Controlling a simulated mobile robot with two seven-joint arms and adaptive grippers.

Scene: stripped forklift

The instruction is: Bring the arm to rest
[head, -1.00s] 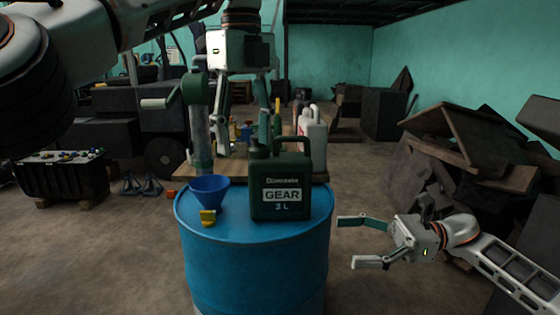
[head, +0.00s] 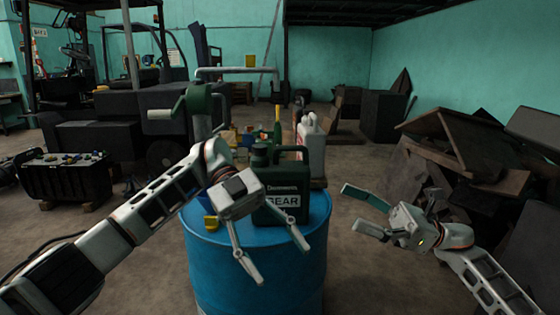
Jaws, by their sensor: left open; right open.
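My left arm comes in from the left, and its gripper (head: 278,264) is open and empty in front of the blue drum (head: 215,262). Its fingers point down and to the right, over the drum's near side. The gripper body overlaps the left part of a dark green gear oil can (head: 287,185) on the drum; I cannot tell if they touch. My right gripper (head: 357,208) is open and empty, in the air to the right of the drum. Its fingers point left.
A blue funnel, mostly hidden behind my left arm, and a yellow piece (head: 211,222) are on the drum. A hand pump (head: 198,105) and white jug (head: 312,143) stand behind. Scrap (head: 455,160) is piled at right; a battery (head: 65,178) sits at left.

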